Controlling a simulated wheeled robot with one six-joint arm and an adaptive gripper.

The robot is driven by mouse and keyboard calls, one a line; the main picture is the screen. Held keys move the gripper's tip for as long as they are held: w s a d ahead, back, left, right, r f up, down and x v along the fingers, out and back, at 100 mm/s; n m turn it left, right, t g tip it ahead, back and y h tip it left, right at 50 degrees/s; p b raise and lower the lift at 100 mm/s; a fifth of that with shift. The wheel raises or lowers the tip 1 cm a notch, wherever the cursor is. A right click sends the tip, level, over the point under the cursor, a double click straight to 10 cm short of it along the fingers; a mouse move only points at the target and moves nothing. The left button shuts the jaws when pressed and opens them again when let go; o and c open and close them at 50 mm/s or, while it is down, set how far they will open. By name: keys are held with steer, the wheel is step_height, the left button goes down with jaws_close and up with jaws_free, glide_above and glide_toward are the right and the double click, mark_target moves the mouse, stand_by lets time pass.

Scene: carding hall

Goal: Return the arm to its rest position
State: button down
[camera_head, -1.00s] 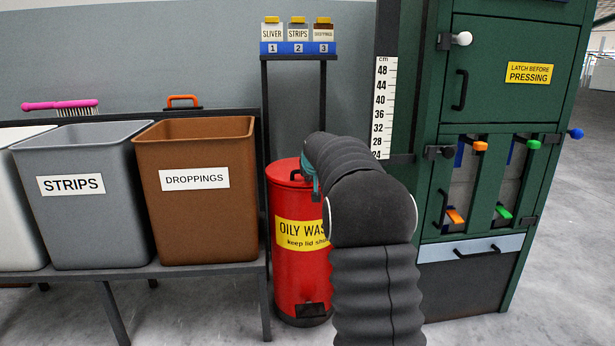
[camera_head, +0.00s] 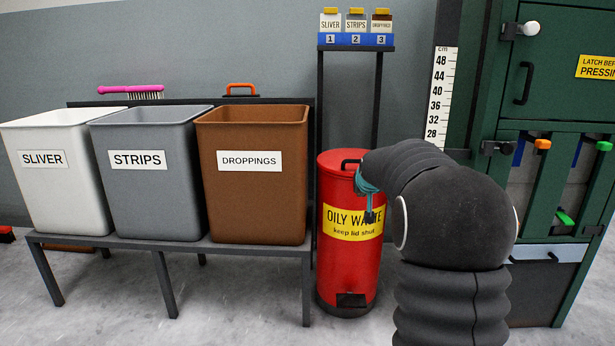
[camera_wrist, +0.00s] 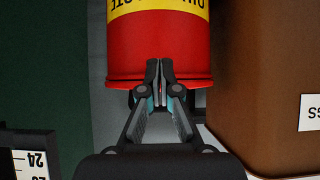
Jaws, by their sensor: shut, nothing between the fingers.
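My gripper (camera_wrist: 160,68) is shut and empty in the wrist view, with its fingertips together in front of the red oily waste can (camera_wrist: 160,50). I cannot tell whether they touch it. In the head view my dark, sleeved arm rises at the lower right and bends toward the left. A small part of my gripper (camera_head: 370,212) shows below the arm's end, in front of the red can (camera_head: 345,270). The can stands upright on the floor with its lid down.
A bench (camera_head: 210,246) at the left holds the white SLIVER bin (camera_head: 60,200), grey STRIPS bin (camera_head: 150,200) and brown DROPPINGS bin (camera_head: 255,205). A green machine (camera_head: 575,60) with coloured handles stands at the right. A small stand (camera_head: 356,40) with three jars is behind the can.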

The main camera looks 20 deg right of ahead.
steer(key=s+a+f+g+y, duration=0.1)
steer(key=s+a+f+g, duration=0.1)
steer(key=s+a+f, duration=0.3)
steer(key=s+f+g, duration=0.2)
steer(key=s, duration=0.5)
steer(key=s+a+r+n+p, duration=0.1)
steer(key=s+a+r+p, duration=0.2)
steer(key=s, duration=0.8)
steer(key=s+a+r+n+y+p, duration=0.1)
steer(key=s+a+r+p, duration=0.3)
steer(key=s+a, duration=0.4)
steer(key=s+a+r+n+y+p, duration=0.1)
steer(key=s+a+r+p, duration=0.3)
steer(key=s, duration=0.9)
steer(key=shift+s+a+r, duration=0.3)
steer(key=shift+a+r, duration=0.6)
steer(key=shift+a, duration=0.05)
